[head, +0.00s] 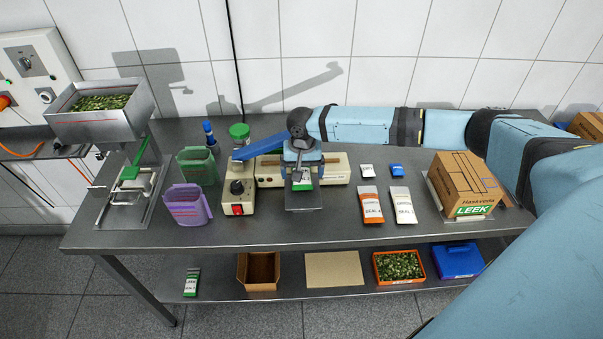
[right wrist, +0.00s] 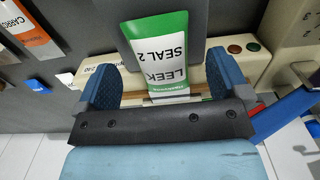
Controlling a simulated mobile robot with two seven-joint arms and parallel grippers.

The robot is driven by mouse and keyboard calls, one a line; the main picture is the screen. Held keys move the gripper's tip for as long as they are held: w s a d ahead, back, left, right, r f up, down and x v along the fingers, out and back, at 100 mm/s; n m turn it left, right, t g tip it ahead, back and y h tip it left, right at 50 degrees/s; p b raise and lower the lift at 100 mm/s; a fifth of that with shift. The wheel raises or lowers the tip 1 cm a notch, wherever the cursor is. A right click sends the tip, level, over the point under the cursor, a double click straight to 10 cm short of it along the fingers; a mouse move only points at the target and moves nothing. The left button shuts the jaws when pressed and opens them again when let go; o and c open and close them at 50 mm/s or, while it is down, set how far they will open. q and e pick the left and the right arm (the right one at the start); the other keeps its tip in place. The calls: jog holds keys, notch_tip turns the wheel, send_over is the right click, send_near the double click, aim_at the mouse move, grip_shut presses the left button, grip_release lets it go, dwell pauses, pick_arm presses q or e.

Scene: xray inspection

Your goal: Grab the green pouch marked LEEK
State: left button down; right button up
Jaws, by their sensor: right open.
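A green and white pouch marked LEEK SEAL 2 (right wrist: 160,50) shows in the right wrist view, its near end at the sealer's pale edge. In the head view its green part (head: 302,184) lies above the dark plate (head: 304,201) in front of the beige sealer (head: 335,166). My right gripper (head: 303,163) is over the sealer, partly hiding the pouch. In the right wrist view this gripper (right wrist: 162,82) is open, with a blue finger on each side of the pouch and gaps between. My left gripper is not in view.
Another white and green pouch (head: 192,283) lies on the lower shelf. Orange (head: 371,205) and white-brown (head: 403,205) pouches lie right of the sealer. A LEEK carton (head: 466,184) stands further right. Purple (head: 187,205) and green (head: 197,166) jugs stand left. The table front is clear.

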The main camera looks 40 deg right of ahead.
notch_tip(320, 180, down, 2)
jog(key=shift+c, duration=0.2)
jog(key=c, duration=1)
jog(key=shift+c, duration=0.2)
jog(key=shift+r, duration=0.15)
